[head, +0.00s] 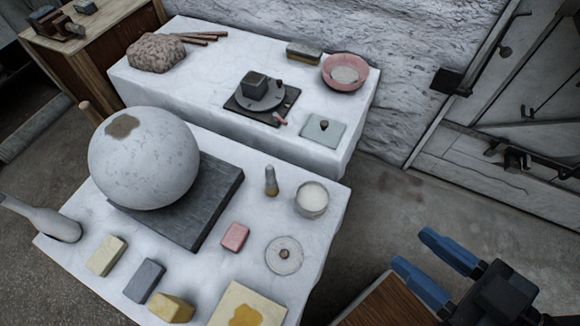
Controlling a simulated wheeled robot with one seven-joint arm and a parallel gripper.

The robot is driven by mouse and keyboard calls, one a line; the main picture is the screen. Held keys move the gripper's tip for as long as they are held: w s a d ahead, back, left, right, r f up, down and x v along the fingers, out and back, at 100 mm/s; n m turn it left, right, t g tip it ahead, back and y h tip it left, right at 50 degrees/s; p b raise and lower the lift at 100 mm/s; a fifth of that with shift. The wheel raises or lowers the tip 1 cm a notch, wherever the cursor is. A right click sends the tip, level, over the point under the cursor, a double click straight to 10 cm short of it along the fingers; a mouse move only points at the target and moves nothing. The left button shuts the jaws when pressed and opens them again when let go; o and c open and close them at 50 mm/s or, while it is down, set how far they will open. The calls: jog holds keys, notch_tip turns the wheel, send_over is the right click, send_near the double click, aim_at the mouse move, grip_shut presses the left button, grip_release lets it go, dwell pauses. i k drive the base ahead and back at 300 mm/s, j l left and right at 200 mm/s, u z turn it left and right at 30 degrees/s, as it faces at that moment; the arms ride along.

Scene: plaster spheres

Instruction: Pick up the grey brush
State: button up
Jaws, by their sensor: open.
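A brush-like block (303,52) with a dark grey top and a yellowish underside lies near the back edge of the far white table (215,75), just left of a pink bowl. It is the likeliest grey brush, but it is small here and I cannot be certain. My gripper (409,248) is at the lower right, its two blue fingers apart and nothing between them. It is well away from the block, nearer the camera and to the right, over the floor.
The near white table (325,235) holds a large plaster sphere (145,160) on a dark slab, a cup (312,199), and several small blocks. The far table also holds the pink bowl (358,84) and a dark turntable (262,97). Open floor (400,205) lies right of both tables.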

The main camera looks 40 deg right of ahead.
aim_at(271, 183)
jog(key=k+j+u, duration=0.4)
jog(key=k+j, duration=0.25)
jog(key=k, duration=0.1)
